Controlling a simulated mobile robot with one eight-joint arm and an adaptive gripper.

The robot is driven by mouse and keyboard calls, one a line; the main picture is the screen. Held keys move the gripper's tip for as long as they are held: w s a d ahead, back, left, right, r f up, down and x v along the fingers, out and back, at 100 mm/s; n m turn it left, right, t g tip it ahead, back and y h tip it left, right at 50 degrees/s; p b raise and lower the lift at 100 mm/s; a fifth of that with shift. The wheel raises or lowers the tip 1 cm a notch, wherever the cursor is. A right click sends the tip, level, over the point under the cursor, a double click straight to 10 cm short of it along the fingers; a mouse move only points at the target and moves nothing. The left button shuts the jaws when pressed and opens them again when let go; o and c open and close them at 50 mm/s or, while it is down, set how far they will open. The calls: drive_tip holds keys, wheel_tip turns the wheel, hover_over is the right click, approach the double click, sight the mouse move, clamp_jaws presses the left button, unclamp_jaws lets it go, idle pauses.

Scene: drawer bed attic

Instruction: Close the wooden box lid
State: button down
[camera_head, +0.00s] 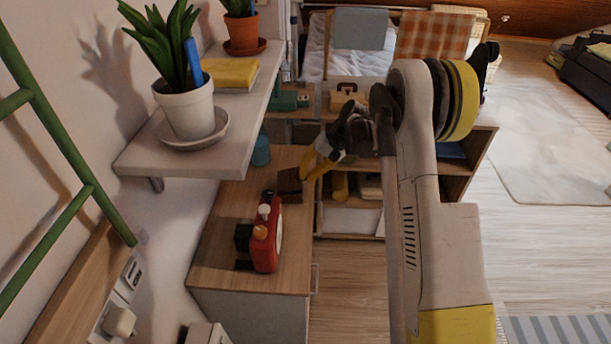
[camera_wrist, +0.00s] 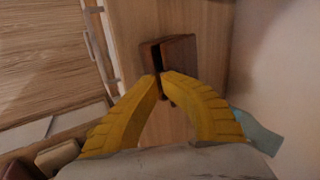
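The small dark brown wooden box (camera_head: 289,183) sits on the wooden top of a low cabinet, near its right edge. In the wrist view the box (camera_wrist: 181,62) shows a dark gap along one side, so its lid looks partly raised. My gripper (camera_head: 307,174) is just right of the box. In the wrist view my gripper's yellow fingertips (camera_wrist: 158,77) nearly meet at the near edge of the box, with nothing seen between them. I cannot tell whether they touch the box.
A red toy-like clock (camera_head: 265,236) stands on the cabinet top (camera_head: 218,262), nearer than the box. A blue cup (camera_head: 261,150) stands behind the box. A white shelf (camera_head: 180,158) with potted plants overhangs on the left. An open shelf unit (camera_head: 459,165) stands behind my arm.

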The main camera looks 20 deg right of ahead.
drive_tip(key=shift+d+f, duration=0.15)
drive_tip(key=shift+f, duration=0.65)
drive_tip(key=c, duration=1.6)
unclamp_jaws()
drive_tip(key=shift+s+d+r+b, duration=0.15)
drive_tip(key=shift+s+d, duration=0.25)
drive_tip(key=shift+d, duration=1)
drive_tip(key=shift+s+d+f+b, duration=0.15)
drive_tip(key=shift+s+d, duration=0.3)
drive_tip(key=shift+d, duration=0.9)
drive_tip(key=shift+s+d+r+b, duration=0.15)
drive_tip(key=shift+s+d, duration=0.25)
drive_tip(key=shift+d, duration=1)
drive_tip(key=v, duration=1.2)
